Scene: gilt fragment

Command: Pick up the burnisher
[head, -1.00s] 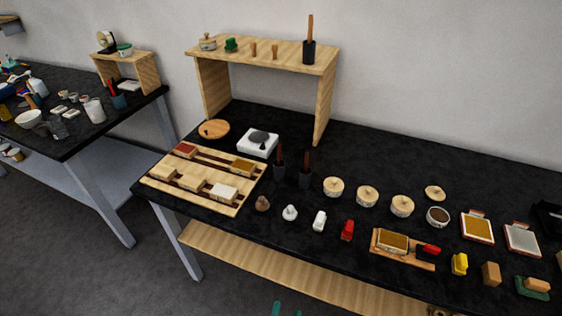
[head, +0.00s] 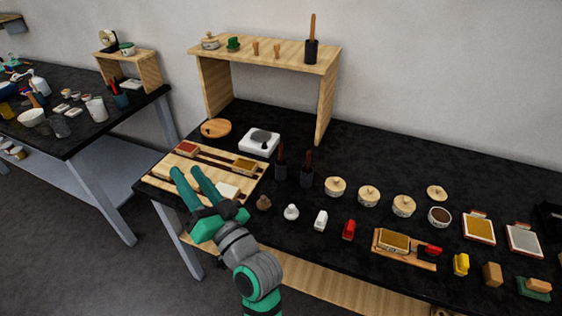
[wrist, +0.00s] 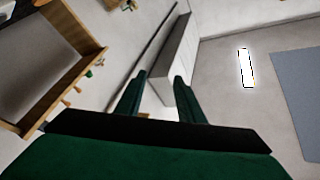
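I cannot tell for sure which thing is the burnisher. Small candidates along the table front are a brown knob-like piece (head: 264,202), a white one (head: 291,212), a white block (head: 321,221) and a red piece (head: 349,230). Behind them, two dark cups (head: 280,171) hold upright brown-handled tools. My green gripper (head: 184,170) is raised at the table's left front, covering part of the wooden board in the head view. Its fingers are apart with nothing between them, as the wrist view (wrist: 159,76) also shows.
The wooden board (head: 160,186) carries several blocks. Behind are a white scale-like device (head: 260,141) and a wooden shelf (head: 328,100). Several lidded pots (head: 368,196) and a tray with a gold-topped block (head: 394,242) stand to the right. Another table (head: 140,105) is at left.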

